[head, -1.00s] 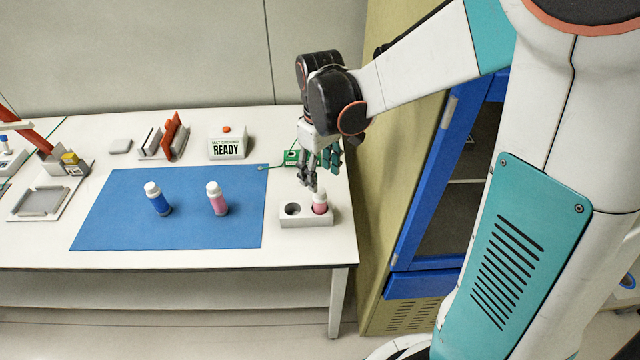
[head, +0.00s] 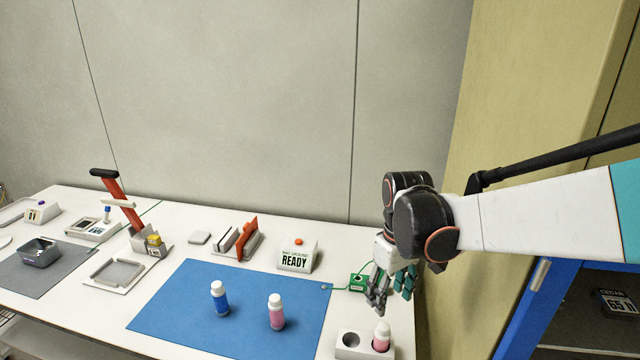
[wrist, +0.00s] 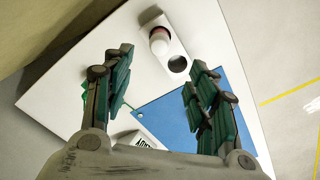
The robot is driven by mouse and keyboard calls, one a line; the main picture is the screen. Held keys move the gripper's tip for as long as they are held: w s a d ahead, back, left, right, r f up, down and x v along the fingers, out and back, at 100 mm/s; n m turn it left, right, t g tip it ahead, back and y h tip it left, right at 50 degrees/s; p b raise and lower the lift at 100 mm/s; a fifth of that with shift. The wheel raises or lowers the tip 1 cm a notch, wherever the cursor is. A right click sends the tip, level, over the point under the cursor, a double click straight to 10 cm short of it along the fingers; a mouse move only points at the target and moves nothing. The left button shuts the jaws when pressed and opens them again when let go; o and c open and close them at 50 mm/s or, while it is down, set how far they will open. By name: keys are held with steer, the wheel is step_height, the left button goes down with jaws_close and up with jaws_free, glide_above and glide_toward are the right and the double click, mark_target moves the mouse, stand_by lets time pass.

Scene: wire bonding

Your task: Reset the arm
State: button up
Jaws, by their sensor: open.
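My gripper (head: 379,302) is open and empty, just above and behind the white two-hole holder (head: 349,341) at the right end of the table. A pink bottle with a white cap (head: 381,338) stands upright in the holder's right hole; the left hole is empty. In the wrist view, my two fingers (wrist: 160,105) are spread wide. The holder (wrist: 178,47) and the capped bottle (wrist: 159,40) lie beyond the fingertips, apart from them.
A blue bottle (head: 220,300) and another pink bottle (head: 276,313) stand on the blue mat (head: 180,310). A blue-framed cabinet (head: 540,300) is at right.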

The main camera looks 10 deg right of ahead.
steer(key=s+r+m+t, duration=0.2)
steer(key=s+r+t, duration=0.1)
steer(key=s, duration=0.4)
steer(key=s+r+m+t, duration=0.3)
steer(key=s+t, duration=0.1)
steer(key=s, duration=0.3)
steer(key=shift+s+r, duration=0.3)
steer(key=shift+r, duration=0.05)
